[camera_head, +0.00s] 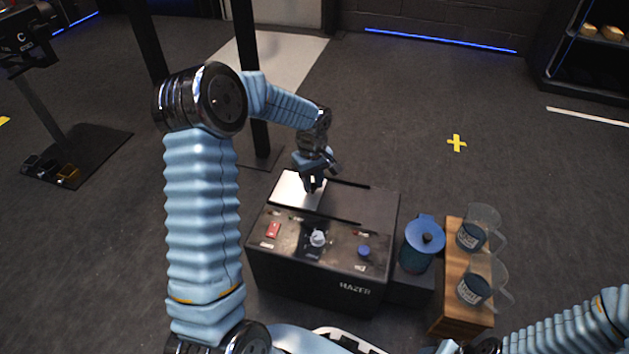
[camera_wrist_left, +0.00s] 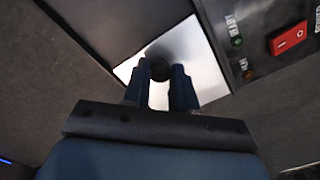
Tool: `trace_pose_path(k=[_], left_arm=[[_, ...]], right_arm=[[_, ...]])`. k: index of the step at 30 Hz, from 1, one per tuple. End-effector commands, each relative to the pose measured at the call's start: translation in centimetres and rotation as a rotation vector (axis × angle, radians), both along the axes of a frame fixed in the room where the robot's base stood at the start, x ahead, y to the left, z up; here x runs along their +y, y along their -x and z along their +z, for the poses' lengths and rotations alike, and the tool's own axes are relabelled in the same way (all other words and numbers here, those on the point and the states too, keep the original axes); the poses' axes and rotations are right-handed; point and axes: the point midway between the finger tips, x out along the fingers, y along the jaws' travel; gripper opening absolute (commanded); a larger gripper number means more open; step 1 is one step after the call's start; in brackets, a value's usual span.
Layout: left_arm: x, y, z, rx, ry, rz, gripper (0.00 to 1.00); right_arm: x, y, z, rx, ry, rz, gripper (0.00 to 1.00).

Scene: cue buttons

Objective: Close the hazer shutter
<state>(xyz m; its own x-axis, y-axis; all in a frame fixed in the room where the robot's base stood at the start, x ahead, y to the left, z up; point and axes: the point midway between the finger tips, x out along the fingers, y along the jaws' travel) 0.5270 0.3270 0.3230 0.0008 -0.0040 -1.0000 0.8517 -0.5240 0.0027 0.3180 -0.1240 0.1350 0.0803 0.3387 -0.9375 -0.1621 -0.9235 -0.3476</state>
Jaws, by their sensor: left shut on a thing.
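The hazer (camera_head: 340,292) is a black box with "HAZER" on its front. Its shutter is a bright silver plate (camera_head: 287,190) on the top, at the left end between two dark rails (camera_head: 345,184). In the left wrist view the plate (camera_wrist_left: 205,75) carries a round black knob (camera_wrist_left: 159,69). My left gripper (camera_head: 312,187) is over the plate, and in the wrist view its fingers (camera_wrist_left: 161,76) are shut on the knob, one on each side. The top right of the plate is partly hidden by the gripper. My right gripper is not in view.
The hazer's front panel has a red switch (camera_head: 273,230), a pale knob (camera_head: 318,238) and a blue button (camera_head: 364,251). A dark post (camera_head: 247,75) rises behind.

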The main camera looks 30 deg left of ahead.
Motion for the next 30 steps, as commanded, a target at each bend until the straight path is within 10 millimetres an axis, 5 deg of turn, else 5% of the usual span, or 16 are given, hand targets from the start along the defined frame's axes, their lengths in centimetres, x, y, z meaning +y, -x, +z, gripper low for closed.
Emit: trace_pose_path(k=[6,7,12,23,30], left_arm=[[0.5,0.1,0.0,0.002,-0.007,0.004,0.00],[0.6,0.1,0.0,0.002,-0.007,0.004,0.30],[0.5,0.1,0.0,0.002,-0.007,0.004,0.52],[0.4,0.0,0.8,-0.001,-0.005,0.002,0.52],[0.4,0.0,6.1,-0.004,-0.006,0.003,0.52]], right_arm=[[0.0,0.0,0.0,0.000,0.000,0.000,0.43],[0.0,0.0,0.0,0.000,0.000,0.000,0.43],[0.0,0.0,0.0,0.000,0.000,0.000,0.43],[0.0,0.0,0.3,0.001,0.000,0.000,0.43],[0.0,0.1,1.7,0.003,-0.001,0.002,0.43]])
